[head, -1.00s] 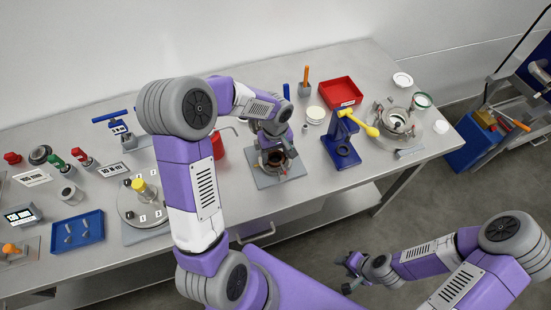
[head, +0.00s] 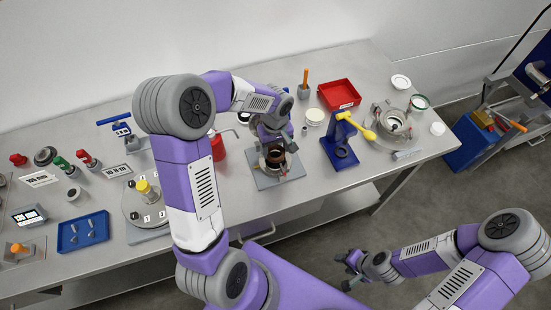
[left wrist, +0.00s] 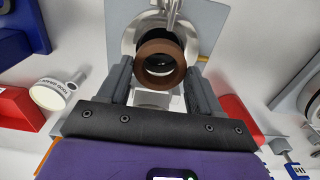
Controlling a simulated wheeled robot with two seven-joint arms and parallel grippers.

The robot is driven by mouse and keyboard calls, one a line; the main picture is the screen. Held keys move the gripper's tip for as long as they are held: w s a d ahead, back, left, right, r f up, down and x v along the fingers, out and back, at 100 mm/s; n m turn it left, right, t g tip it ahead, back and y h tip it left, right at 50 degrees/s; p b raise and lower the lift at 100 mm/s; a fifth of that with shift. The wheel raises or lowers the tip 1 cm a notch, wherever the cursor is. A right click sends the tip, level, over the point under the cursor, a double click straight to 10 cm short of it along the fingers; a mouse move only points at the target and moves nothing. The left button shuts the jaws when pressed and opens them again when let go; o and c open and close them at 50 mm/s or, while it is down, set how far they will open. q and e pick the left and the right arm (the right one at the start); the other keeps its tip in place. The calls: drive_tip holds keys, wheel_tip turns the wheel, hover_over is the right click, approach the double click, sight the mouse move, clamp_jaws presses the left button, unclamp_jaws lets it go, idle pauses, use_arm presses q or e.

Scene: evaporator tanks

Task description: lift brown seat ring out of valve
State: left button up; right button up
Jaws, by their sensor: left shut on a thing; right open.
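The brown seat ring (left wrist: 160,63) is between the two fingertips of my left gripper (left wrist: 158,68) in the left wrist view, and the jaws are shut on it. It shows as a dark brown ring (head: 275,155) under the gripper in the head view. The valve (head: 286,168) stands on a grey plate on the bench; its pale round flange (left wrist: 131,38) shows behind the ring. The ring is at or just above the valve's mouth; I cannot tell how much clearance there is. My right gripper (head: 346,272) is open and empty, off the bench front.
A blue press with a yellow handle (head: 342,150) stands right of the valve. A red can (head: 217,146) stands to the left. A red bin (head: 339,94) and white discs (head: 315,116) are behind. Bare bench lies in front of the press.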

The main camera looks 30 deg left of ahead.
sight(275, 152)
use_arm(q)
drive_tip(key=shift+r+p, duration=1.55)
drive_tip(key=shift+r, duration=0.9)
